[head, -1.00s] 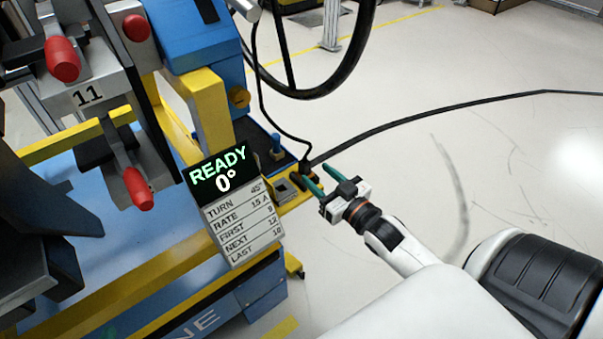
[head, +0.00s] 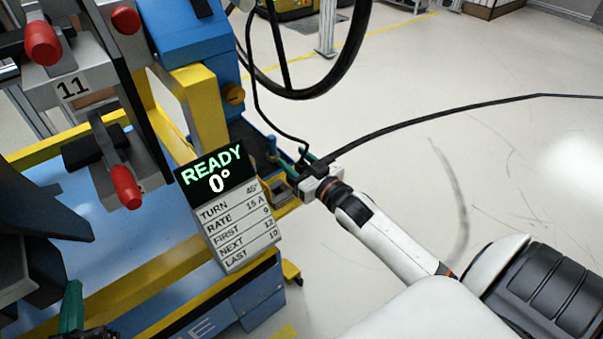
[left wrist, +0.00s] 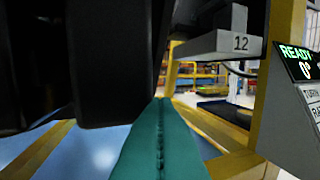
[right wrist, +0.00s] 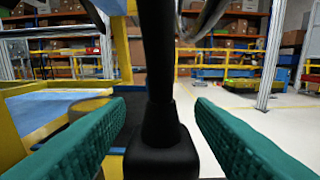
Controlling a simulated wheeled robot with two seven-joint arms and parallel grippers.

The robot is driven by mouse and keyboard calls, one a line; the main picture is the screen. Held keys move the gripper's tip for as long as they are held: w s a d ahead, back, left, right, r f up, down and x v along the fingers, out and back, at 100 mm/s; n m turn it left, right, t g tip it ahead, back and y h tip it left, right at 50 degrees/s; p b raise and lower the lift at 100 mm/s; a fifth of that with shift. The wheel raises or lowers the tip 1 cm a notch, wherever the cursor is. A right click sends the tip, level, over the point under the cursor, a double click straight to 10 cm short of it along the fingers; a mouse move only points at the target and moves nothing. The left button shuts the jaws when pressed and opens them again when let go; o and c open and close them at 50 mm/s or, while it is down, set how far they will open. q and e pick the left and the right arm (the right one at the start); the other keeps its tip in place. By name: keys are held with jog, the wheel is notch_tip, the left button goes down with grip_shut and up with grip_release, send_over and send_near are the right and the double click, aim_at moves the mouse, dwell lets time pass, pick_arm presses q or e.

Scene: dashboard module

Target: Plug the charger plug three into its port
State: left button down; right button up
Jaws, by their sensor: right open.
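A black plug (right wrist: 160,150) with a thick black cable rising from it stands upright between the fingers of my right gripper (right wrist: 160,135). The green fingers are open, with gaps on both sides of the plug. In the head view my right gripper (head: 306,163) is at the yellow and blue ledge beside the sign, and it mostly hides the plug. A small grey square fitting (head: 280,190) sits on the ledge just left of it; I cannot tell whether it is the port. My left gripper (head: 72,308) is at the lower left, and its green fingers (left wrist: 160,135) are shut together and empty.
The READY 0° sign (head: 226,208) stands left of the right gripper. A black steering wheel (head: 320,85) is above it, and a black cable (head: 420,122) runs off right. Dark machine parts crowd my left gripper. Floor on the right is open.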

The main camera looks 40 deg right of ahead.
jog(key=shift+c, duration=0.2)
grip_shut()
jog(key=shift+r, duration=0.2)
